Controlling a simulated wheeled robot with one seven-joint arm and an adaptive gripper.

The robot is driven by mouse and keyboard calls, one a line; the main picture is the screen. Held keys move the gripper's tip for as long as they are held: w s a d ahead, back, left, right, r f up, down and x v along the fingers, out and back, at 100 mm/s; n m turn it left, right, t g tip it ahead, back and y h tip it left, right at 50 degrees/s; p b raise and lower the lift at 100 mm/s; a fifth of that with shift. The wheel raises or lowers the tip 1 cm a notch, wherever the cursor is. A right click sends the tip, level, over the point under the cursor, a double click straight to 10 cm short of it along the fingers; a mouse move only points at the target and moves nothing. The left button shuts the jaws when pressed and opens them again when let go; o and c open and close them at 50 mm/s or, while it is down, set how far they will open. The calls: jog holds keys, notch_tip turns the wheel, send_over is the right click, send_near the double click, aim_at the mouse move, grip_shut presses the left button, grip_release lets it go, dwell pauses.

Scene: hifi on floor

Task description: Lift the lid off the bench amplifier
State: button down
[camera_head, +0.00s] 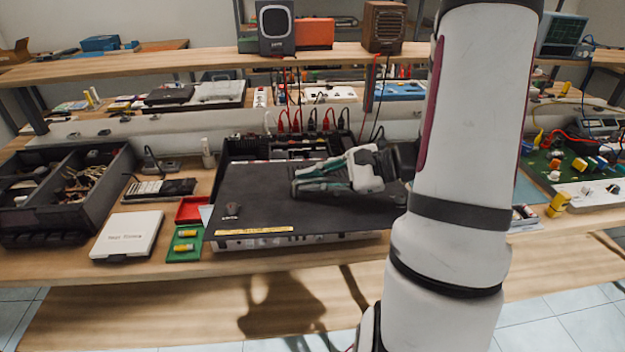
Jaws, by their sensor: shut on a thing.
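The bench amplifier (335,239) sits on the wooden bench in the middle, with a pale front strip. Its flat black lid (262,212) covers the front and middle of the top, with a yellow label along its front edge. Behind the lid's rear edge, dark inner parts show. My gripper (297,184) reaches in from the right, low over the middle of the lid, and is shut on it. The exact grip point is hidden by the fingers. I cannot tell whether the lid touches the case all round.
A dark divided bin (62,205) stands at the left. A white box (127,236), a green tray (185,244) and a red tray (193,208) lie left of the amplifier. Cables hang behind it. A green circuit board (562,160) lies at the right. A shelf (190,59) runs above.

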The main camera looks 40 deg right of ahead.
jog(key=shift+r+p, duration=2.1)
jog(key=shift+r, duration=1.65)
